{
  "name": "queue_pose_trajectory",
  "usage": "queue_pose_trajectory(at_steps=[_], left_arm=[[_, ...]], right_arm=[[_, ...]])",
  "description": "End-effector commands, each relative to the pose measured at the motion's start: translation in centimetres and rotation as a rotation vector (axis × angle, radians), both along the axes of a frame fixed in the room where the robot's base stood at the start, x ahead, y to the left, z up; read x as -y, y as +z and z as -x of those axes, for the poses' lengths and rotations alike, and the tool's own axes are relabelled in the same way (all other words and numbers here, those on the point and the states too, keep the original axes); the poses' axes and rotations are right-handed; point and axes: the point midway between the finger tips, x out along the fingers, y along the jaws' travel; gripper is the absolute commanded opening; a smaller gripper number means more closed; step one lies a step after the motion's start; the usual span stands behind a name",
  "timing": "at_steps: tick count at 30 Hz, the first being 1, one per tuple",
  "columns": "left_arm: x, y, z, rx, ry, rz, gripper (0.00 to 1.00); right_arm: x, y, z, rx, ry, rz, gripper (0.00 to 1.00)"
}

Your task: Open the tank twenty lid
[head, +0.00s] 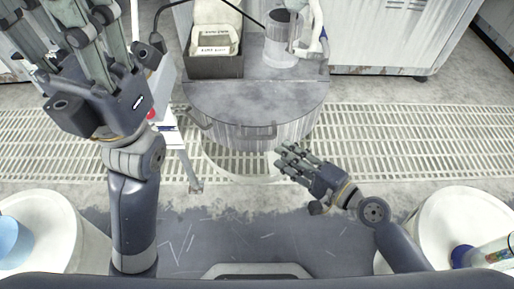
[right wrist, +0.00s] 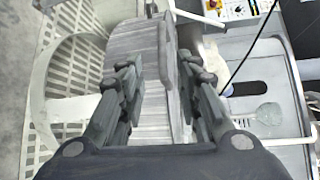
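A round grey metal tank (head: 265,140) stands at the top middle of the head view. Its flat lid (head: 258,101) lies on top, shut as far as I can see. A bar handle (head: 252,131) sits at the front rim. No tank number is readable. My right gripper (head: 287,160) is in front of and below the rim, fingers apart and empty. In the right wrist view, my right gripper (right wrist: 162,88) is open, with the ribbed tank side (right wrist: 135,75) and the handle (right wrist: 171,55) showing between and beyond its fingers. My left gripper (head: 65,35) is raised at upper left, fingers spread and empty.
A dark box with white contents (head: 215,66) and a clear cylindrical container (head: 283,42) stand at the back of the tank top. White round drums (head: 62,225) (head: 462,215) flank me. Floor grating (head: 400,140) surrounds the tank. A white cabinet (head: 390,35) stands behind.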

Motion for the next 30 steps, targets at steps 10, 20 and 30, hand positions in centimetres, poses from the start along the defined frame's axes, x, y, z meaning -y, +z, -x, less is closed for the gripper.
queue_pose_trajectory(at_steps=[10,20,30], left_arm=[[-0.2,0.0,1.0,0.031,-0.003,0.006,0.40],[-0.1,0.4,1.5,0.062,0.000,0.003,0.40],[0.0,0.7,1.8,0.075,0.000,0.001,0.40]], right_arm=[[-3.2,-0.2,-2.8,0.003,0.006,-0.020,0.31],[-7.0,-1.2,-6.6,0.002,0.007,-0.015,0.31],[-7.9,-1.2,-7.4,0.001,0.006,-0.014,0.31]])
